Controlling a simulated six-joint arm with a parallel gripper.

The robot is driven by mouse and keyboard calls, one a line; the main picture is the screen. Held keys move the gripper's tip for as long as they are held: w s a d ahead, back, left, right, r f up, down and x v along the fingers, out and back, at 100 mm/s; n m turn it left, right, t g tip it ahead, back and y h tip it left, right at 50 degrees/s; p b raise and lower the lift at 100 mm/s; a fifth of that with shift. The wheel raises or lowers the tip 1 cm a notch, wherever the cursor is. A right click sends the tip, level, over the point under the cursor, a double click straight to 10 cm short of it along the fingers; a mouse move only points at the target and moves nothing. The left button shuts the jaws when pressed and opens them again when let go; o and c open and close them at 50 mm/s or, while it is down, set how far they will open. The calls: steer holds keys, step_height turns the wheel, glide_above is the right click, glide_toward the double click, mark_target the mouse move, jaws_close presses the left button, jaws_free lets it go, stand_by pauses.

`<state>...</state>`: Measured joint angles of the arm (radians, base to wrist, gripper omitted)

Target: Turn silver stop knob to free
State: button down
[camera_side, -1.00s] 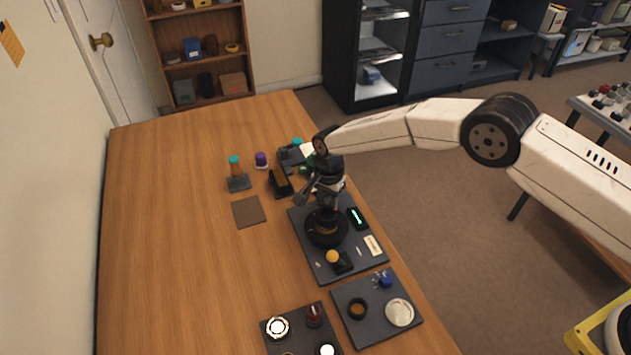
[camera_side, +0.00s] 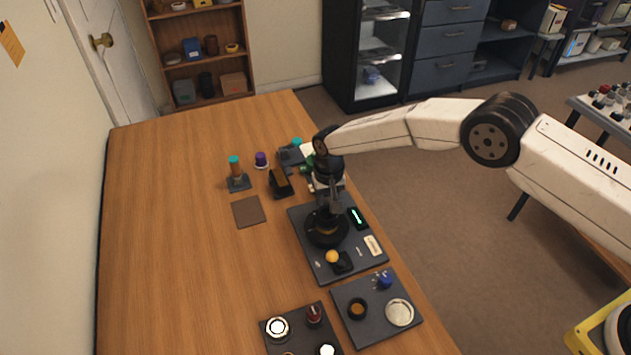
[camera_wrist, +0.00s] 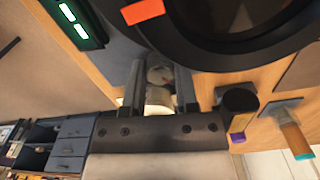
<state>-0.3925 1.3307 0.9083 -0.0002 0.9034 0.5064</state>
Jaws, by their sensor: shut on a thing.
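The silver stop knob (camera_wrist: 160,76) shows in the wrist view between the two fingers of my gripper (camera_wrist: 160,88). It is round and grey, with a small reddish mark on top. My gripper is shut on it. In the side view my gripper (camera_side: 327,208) points down at the back of the dark base board (camera_side: 318,268), and the knob is hidden there. Beside the knob stands the large black round lens holder (camera_side: 320,238). Its dark ring with an orange mark (camera_wrist: 142,12) fills the top of the wrist view.
On the board are a green-lit display (camera_side: 357,217) and a yellow ball-topped part (camera_side: 332,257). A tray with a white dish (camera_side: 399,312) and another parts tray (camera_side: 294,323) lie in front. A black stand (camera_side: 281,184) is behind. The table's left side is clear.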

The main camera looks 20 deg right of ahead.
steer(key=n, duration=0.5)
steer(key=shift+n, duration=0.3)
steer(key=n, duration=0.4)
steer(key=shift+n, duration=0.3)
steer(key=shift+c, duration=1.8)
jaws_free()
